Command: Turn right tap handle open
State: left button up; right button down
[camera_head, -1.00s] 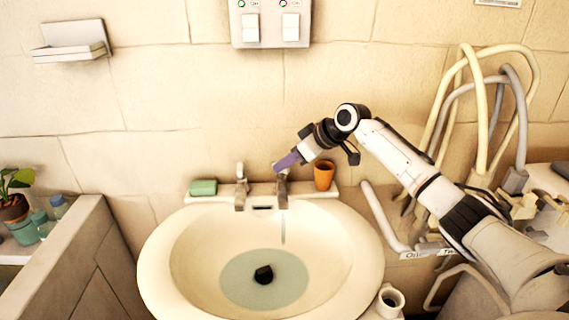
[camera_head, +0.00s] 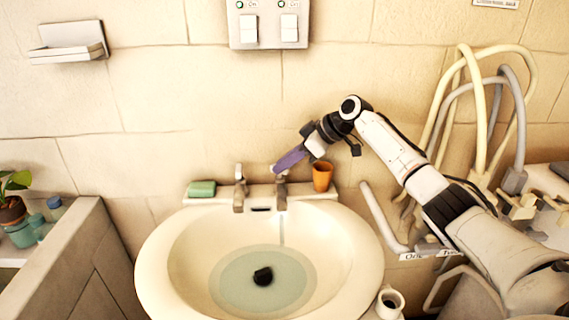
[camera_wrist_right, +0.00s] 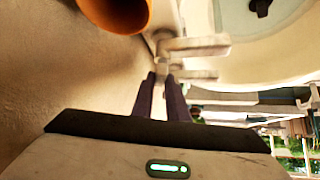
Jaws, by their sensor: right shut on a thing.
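The right tap (camera_head: 281,190) stands at the back rim of the basin (camera_head: 160,262), with a thin stream of water below its spout. My right gripper (camera_head: 277,169) reaches in from the right, its purple fingers at the top of this tap. In the right wrist view the two fingers (camera_wrist_right: 161,76) are close together at the tap handle (camera_wrist_right: 162,66), shut on it; the tap spout (camera_wrist_right: 195,45) extends beyond. The left tap (camera_head: 239,188) stands apart to the left. My left gripper is not in view.
An orange cup (camera_head: 322,176) stands just right of the right tap, close to my gripper. Green soap (camera_head: 202,188) lies left of the taps. A dark object (camera_head: 263,276) sits in the basin's water. Hoses (camera_head: 486,110) hang at the right.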

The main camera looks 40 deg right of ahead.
jog(key=c, duration=1.7)
grip_release()
jog(key=shift+c, duration=0.2)
jog(key=b+v, duration=0.1)
jog(key=v, duration=0.9)
jog(key=shift+s, duration=0.15)
jog(key=shift+d, duration=0.1)
